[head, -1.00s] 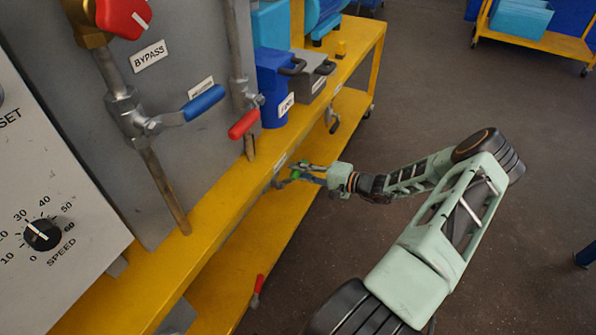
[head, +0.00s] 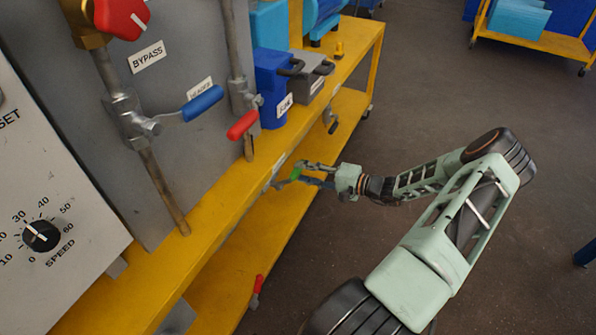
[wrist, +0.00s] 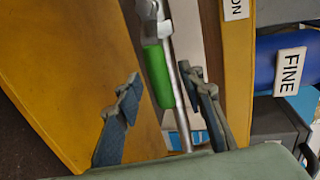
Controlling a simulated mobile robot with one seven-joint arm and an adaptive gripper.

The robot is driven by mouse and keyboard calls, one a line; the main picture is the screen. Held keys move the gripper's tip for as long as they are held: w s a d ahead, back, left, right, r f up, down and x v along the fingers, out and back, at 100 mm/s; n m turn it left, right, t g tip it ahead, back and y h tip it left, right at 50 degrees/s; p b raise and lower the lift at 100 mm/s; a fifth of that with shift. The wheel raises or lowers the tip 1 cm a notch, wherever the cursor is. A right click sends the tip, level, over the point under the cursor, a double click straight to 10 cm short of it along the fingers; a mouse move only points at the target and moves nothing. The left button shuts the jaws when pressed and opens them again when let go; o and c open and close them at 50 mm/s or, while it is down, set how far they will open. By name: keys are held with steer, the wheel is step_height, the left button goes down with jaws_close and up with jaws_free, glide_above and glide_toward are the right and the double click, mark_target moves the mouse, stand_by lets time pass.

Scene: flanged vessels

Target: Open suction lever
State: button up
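The suction lever has a green handle (wrist: 158,75), seen in the wrist view hanging from a metal valve fitting (wrist: 150,12) at the top. A white label ending in "ON" (wrist: 236,9) is on the yellow beam beside it. In the head view the green handle (head: 296,172) is a small patch below the yellow bench edge, partly hidden by my gripper. My gripper (wrist: 159,76) is open, with one finger on each side of the green handle. Gaps show between the handle and both fingers in the wrist view; contact is not visible.
A metal pipe (wrist: 180,100) runs close behind the handle, near the right finger. Blue-handled (head: 203,103) and red-handled (head: 242,125) valves stand above the yellow bench (head: 215,200). A blue box (head: 272,85) labelled FINE sits on the bench.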

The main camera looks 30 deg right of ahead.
steer(key=v, duration=0.9)
